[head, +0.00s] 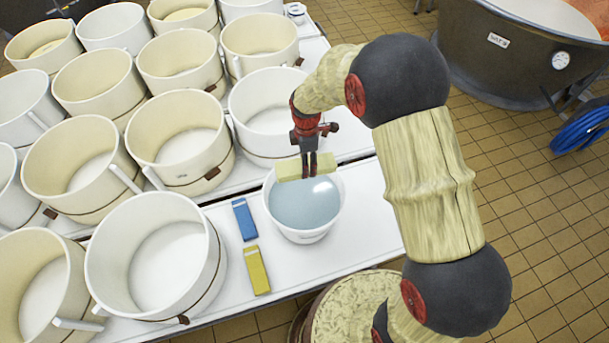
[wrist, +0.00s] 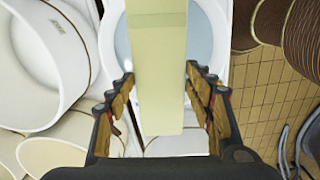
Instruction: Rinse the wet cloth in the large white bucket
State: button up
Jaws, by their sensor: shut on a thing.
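The large white bucket (head: 305,236) stands on the white table and holds pale blue water. A pale yellow cloth (head: 289,169), looking like a flat folded block, is at the bucket's back rim in the head view. My gripper (head: 309,172) points down there with its fingers shut on the cloth. In the wrist view the cloth (wrist: 160,85) runs lengthwise between the fingers, with the bucket (wrist: 208,28) behind it. I cannot tell whether the cloth touches the rim or the water.
A blue folded cloth (head: 243,219) and a yellow one (head: 256,270) lie on the table left of the bucket. Several cream and white tubs (head: 180,140) crowd the left and back. The table right of the bucket is clear. A large vat (head: 500,60) stands beyond on the tiled floor.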

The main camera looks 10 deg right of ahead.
notch_tip(320, 180, down, 24)
jog(key=b, duration=1.6)
jog(key=shift+w+r+b, duration=0.15)
jog(key=shift+r+b, duration=0.05)
jog(key=shift+b, duration=0.2)
jog(key=shift+r, duration=0.1)
dwell(1.4)
notch_tip(320, 180, up, 16)
jog(key=p, duration=1)
jog(key=shift+f, duration=0.25)
dwell(0.5)
